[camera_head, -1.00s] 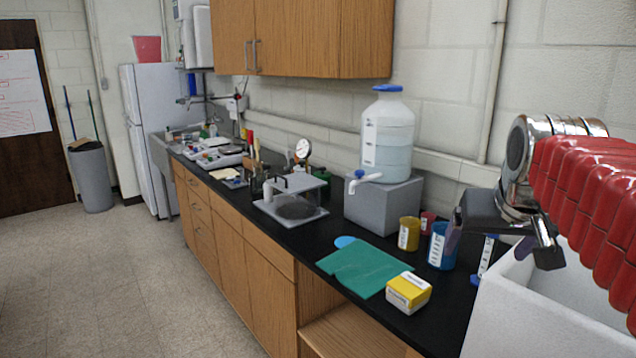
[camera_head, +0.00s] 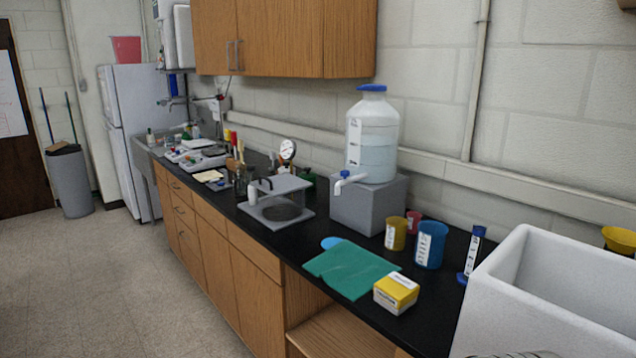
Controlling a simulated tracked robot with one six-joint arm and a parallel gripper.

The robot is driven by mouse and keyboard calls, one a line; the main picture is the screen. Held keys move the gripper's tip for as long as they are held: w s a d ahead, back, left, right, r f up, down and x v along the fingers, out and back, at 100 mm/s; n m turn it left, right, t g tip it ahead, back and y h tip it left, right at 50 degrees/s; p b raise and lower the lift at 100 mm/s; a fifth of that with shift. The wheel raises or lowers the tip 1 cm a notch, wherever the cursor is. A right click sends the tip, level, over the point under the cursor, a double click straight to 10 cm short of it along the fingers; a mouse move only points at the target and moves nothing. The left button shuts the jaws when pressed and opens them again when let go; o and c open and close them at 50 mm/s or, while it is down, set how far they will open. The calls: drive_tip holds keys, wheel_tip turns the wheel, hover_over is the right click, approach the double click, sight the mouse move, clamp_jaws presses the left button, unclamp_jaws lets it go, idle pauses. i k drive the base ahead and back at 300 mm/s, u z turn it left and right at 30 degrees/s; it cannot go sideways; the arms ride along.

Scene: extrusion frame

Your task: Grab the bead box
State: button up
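A small yellow box with a white label (camera_head: 396,293), which I take to be the bead box, sits on the black counter (camera_head: 437,325) near its front edge. It stands at the right corner of a green sheet (camera_head: 350,268), touching or just overlapping it; I cannot tell which. Its top and front sides are in plain view. My gripper is not in view, so its state is hidden. Only thin curved edges, perhaps of my arm, show at the bottom edge of the picture.
A white sink-like tub (camera_head: 490,300) stands right of the box. Behind are a blue cup (camera_head: 431,245), a yellow cup (camera_head: 396,234), a blue stand (camera_head: 473,254) and a large jug (camera_head: 372,140) on a grey block (camera_head: 368,205). Bare counter lies between box and cups.

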sight(395, 292)
drive_tip(key=u, duration=1.85)
drive_tip(key=i, duration=0.35)
drive_tip(key=u, duration=0.3)
